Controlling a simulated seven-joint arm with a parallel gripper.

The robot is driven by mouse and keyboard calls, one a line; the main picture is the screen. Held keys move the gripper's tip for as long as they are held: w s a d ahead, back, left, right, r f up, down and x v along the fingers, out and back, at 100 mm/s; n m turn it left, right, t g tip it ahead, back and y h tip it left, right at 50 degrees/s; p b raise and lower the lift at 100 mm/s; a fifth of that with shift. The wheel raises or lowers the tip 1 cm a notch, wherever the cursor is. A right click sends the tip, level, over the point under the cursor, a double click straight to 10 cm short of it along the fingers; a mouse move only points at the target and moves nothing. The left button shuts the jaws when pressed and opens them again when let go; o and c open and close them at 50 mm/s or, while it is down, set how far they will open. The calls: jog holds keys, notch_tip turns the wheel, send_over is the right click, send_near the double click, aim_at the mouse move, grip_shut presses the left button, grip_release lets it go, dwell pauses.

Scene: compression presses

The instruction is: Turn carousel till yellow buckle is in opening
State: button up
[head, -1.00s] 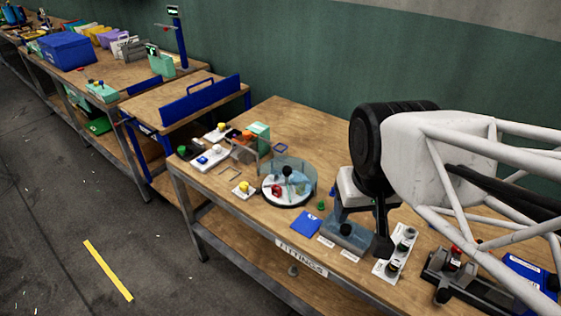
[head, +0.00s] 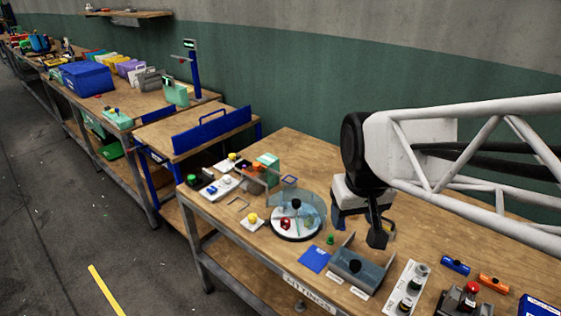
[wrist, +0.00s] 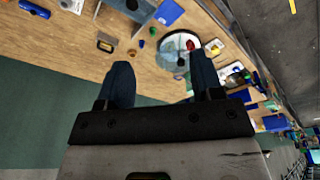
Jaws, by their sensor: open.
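The carousel (head: 297,237) is a round white-rimmed turntable with a dark central knob (head: 296,204) and a clear curved guard around it. A red piece (head: 285,223) sits on its near left part, and a greenish piece shows to the right of it. I cannot make out a yellow buckle on it. My gripper (head: 362,222) is right of the carousel, above the bench, apart from it. In the wrist view, my gripper (wrist: 163,85) has its two dark blue fingers spread with nothing between them; the carousel (wrist: 170,62) lies beyond the fingertips, partly hidden by one.
A yellow knob on a white plate (head: 252,218) stands left of the carousel. A small green piece (head: 330,239), a blue square (head: 315,260) and a grey-blue tray (head: 358,272) lie to its right.

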jog(key=w+a+f+n+g, duration=0.1)
jog(key=w+f, duration=0.1)
jog(key=w, duration=0.6)
jog(key=w+a+f+n, duration=0.1)
jog(key=w+f, duration=0.1)
jog(key=w, duration=0.7)
jog(key=n+g, duration=0.1)
jog(key=n, duration=0.2)
send_near(297, 201)
jog(key=shift+s+f, duration=0.3)
jog(key=shift+f, duration=0.1)
jog(key=shift+w+f, duration=0.4)
jog(key=shift+f, duration=0.15)
jog(key=shift+f, duration=3.75)
jog(key=shift+c, duration=0.3)
